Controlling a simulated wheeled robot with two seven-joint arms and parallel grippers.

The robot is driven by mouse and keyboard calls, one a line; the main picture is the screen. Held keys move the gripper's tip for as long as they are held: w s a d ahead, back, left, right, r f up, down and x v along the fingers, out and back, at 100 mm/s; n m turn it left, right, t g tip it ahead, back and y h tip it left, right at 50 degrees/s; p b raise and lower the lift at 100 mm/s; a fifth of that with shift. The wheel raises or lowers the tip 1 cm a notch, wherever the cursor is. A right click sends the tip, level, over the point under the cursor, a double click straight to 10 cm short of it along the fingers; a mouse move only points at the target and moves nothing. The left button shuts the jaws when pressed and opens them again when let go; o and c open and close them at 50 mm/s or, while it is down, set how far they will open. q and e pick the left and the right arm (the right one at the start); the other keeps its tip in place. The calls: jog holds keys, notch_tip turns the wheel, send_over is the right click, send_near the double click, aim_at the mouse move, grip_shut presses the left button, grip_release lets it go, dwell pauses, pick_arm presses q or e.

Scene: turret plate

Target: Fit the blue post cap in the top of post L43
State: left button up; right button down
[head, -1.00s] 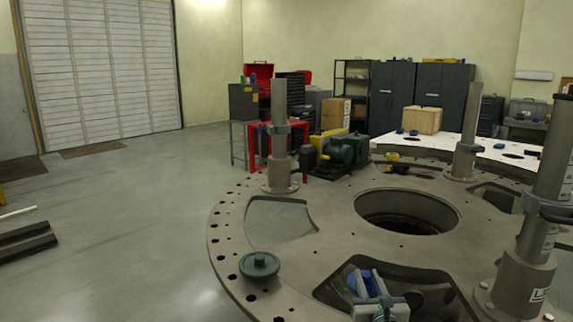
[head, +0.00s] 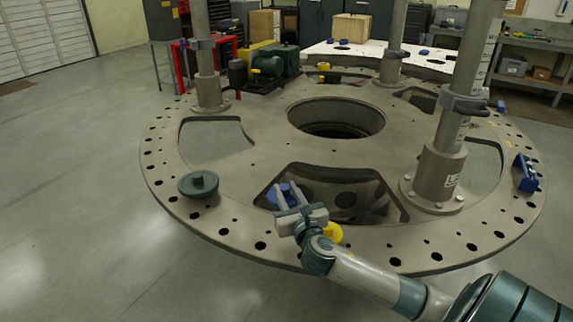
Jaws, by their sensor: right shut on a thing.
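My right gripper (head: 288,194) reaches in from the lower right and is shut on the blue post cap (head: 285,190). It holds the cap above the large front cutout of the turret plate (head: 240,220). The fingers partly hide the cap. The nearest post (head: 457,125) stands upright in a bolted base at the right of the plate, with a clamp around it. The post's top is out of the frame. Two other posts stand at the back left (head: 203,65) and back right (head: 394,45). My left gripper is not in view.
A yellow round thing (head: 332,232) shows beside my right wrist. A blue part (head: 526,173) sits on the right rim. A white table (head: 400,63) stands behind. The floor at left is clear.

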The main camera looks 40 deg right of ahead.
jog(key=s+a+r+n+y, duration=0.1)
jog(key=s+a+n+y, duration=0.1)
jog(key=a, duration=1)
jog(key=s+a+r+n+t+y, duration=0.1)
jog(key=s+a+y, duration=0.3)
jog(key=a, duration=0.9)
jog(key=shift+s+a+r+n+b, duration=0.15)
jog(key=shift+a+r+n+b, duration=0.1)
jog(key=shift+r+n+b, duration=0.3)
jog(key=shift+d+r, duration=0.1)
jog(key=shift+d, duration=0.05)
